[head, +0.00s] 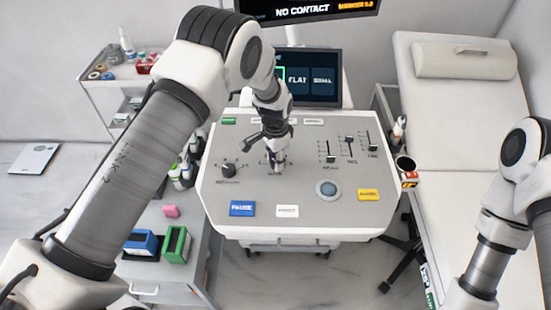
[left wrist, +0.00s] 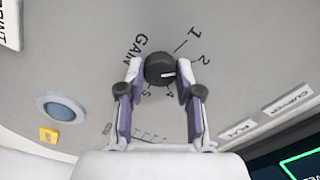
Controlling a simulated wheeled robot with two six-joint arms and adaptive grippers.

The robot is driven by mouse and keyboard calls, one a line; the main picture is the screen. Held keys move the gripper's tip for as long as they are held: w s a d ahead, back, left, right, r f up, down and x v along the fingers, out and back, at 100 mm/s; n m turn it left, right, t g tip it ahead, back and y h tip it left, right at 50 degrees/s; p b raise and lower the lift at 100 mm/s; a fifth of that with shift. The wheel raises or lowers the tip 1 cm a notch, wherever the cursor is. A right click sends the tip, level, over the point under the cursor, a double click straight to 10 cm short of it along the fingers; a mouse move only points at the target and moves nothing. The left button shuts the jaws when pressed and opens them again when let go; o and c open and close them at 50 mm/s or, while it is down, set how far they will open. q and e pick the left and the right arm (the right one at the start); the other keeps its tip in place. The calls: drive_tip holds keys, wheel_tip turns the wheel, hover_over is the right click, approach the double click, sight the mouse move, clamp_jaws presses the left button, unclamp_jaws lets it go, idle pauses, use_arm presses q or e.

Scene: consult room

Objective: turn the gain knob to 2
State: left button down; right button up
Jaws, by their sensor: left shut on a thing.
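The gain knob (left wrist: 157,69) is a round dark knob with a white pointer mark, beside the printed word GAIN on the grey console top. My left gripper (left wrist: 157,78) is shut on it, one finger on each side. The pointer faces right in the left wrist view, toward the right finger, below the printed 2 (left wrist: 203,59). The 1, 4 and 5 also show; the 3 is not visible. In the head view my left gripper (head: 277,166) points down at the middle of the console and hides the knob. My right gripper is out of view.
The console (head: 230,205) also has another dark knob (head: 229,169), several sliders (head: 350,148), a round blue-grey trackball (head: 328,189), a blue button (head: 242,208) and a yellow button (head: 368,195). A screen (head: 312,78) stands behind. A cup (head: 405,165) is at the right edge.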

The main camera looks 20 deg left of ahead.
use_arm(q)
drive_tip(key=shift+s+f+m, duration=0.1)
drive_tip(key=shift+m, duration=0.3)
drive_tip(key=c, duration=0.8)
unclamp_jaws()
drive_tip(key=shift+o, duration=0.2)
wheel_tip(320, 180, up, 12)
